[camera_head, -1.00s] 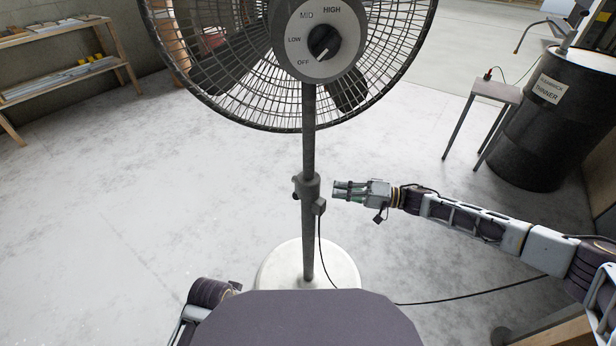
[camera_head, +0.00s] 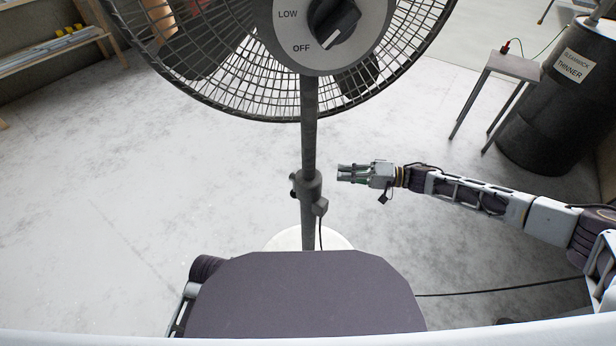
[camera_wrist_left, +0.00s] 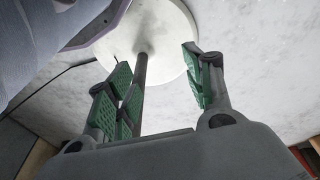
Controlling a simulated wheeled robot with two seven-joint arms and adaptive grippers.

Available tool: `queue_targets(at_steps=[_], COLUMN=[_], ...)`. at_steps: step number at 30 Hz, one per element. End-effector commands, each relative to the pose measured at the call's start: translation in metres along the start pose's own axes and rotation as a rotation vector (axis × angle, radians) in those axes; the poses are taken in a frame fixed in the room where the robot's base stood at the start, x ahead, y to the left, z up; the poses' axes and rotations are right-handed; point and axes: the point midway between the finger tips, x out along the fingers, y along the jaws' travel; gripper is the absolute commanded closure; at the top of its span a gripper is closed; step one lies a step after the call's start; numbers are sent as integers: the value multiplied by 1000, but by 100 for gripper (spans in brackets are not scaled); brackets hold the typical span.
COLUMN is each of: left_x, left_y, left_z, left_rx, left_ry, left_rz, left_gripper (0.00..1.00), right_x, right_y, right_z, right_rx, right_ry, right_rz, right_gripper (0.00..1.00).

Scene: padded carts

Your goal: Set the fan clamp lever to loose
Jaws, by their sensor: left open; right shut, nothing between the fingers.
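The fan (camera_head: 282,70) stands in front of me with its dial at the top of the head view. Its clamp (camera_head: 308,187) sits on the pole, with a small lever-like tab (camera_head: 320,207) on its right side. My right gripper (camera_head: 340,173) is shut and empty, a little right of the clamp and apart from it. My left gripper (camera_wrist_left: 160,85) is open in the left wrist view, with the pole (camera_wrist_left: 140,75) and white round base (camera_wrist_left: 165,35) beyond its green-padded fingers. The left gripper is hidden in the head view. I cannot tell the lever's setting.
A black drum (camera_head: 560,110) labelled thinner and a small table (camera_head: 515,66) stand at the right. A wooden shelf (camera_head: 60,50) is at the far left. A dark cable (camera_head: 500,290) runs along the floor to the right. The floor around the pole is mostly clear.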

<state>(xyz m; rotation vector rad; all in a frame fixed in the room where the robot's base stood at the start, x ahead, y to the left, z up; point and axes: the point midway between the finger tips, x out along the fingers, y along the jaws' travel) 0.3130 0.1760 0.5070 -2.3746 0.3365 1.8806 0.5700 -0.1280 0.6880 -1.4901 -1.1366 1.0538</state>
Motion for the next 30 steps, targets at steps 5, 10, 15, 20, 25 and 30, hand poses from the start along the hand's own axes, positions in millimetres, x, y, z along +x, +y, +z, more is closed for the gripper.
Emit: queue_targets(at_steps=[5,10,15,20,25,30], left_x=[0,0,-1,-4,-7,-17], left_y=[0,0,0,1,2,4], left_z=[0,0,-1,-2,-5,-10], left_rx=[0,0,0,0,0,1], left_ry=[0,0,4,12,22,46], left_rz=[0,0,1,3,6,10], left_gripper=[48,48,48,48,48,48], right_x=[0,1,7,20,41,64], right_y=[0,0,0,0,1,1], right_z=[0,0,0,0,1,0], right_rx=[0,0,0,-1,0,-1], right_ry=[0,0,0,-1,-2,-1], right_rz=[0,0,-1,-2,-2,-2], right_gripper=[100,100,100,100,100,100])
